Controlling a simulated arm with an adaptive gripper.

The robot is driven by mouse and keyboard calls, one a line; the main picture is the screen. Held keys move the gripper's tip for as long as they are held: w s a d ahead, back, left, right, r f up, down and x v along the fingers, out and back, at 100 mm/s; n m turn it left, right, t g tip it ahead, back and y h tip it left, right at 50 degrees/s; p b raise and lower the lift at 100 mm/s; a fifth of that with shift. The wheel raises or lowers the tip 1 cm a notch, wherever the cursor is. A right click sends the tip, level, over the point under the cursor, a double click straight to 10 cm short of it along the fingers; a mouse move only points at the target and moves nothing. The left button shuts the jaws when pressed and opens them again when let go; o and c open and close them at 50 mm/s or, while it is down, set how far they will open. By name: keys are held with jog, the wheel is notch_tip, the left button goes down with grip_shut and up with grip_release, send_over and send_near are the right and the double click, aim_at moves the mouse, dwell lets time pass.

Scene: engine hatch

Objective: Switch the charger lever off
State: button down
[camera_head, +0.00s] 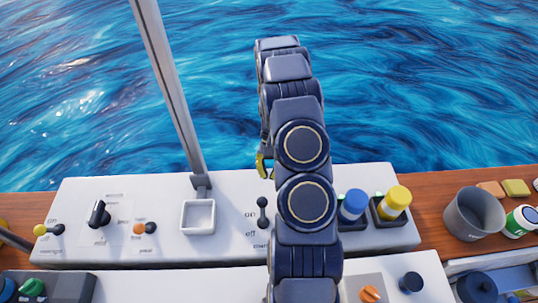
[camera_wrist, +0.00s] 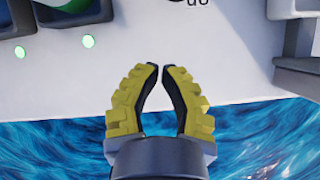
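The charger lever (camera_head: 262,212) is a small dark lever on the white console, left of my arm. "on" and "off" are printed beside it, and the label below is partly hidden by my arm. Its knob is at the upper, far end, on the "on" side. My gripper (camera_head: 261,163) has yellow fingers and is beyond the lever, near the console's far edge, apart from it. In the wrist view my gripper (camera_wrist: 161,68) has its fingertips almost together with nothing between them. A dark piece beside the upside-down "on" at the top edge is cut off.
Other switches (camera_head: 98,216) stand further left. Blue (camera_head: 353,205) and yellow (camera_head: 397,200) capped items sit right of my arm, and a grey mug (camera_head: 474,214) stands beyond. Water lies past the console.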

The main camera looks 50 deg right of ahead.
aim_at(263, 209)
jog(key=shift+x, duration=1.05)
jog(key=shift+s+a+r, duration=0.25)
jog(key=shift+a, duration=0.15)
jog(key=shift+s+a+r, duration=0.25)
jog(key=shift+a, duration=0.2)
jog(key=shift+s+a+r, duration=0.15)
jog(key=shift+s+a, duration=0.3)
jog(key=shift+a, duration=0.25)
jog(key=shift+r, duration=0.1)
jog(key=shift+s+a+r+t+h, duration=0.1)
jog(key=shift+s+a+t+h, duration=0.1)
jog(key=shift+t+h, duration=0.1)
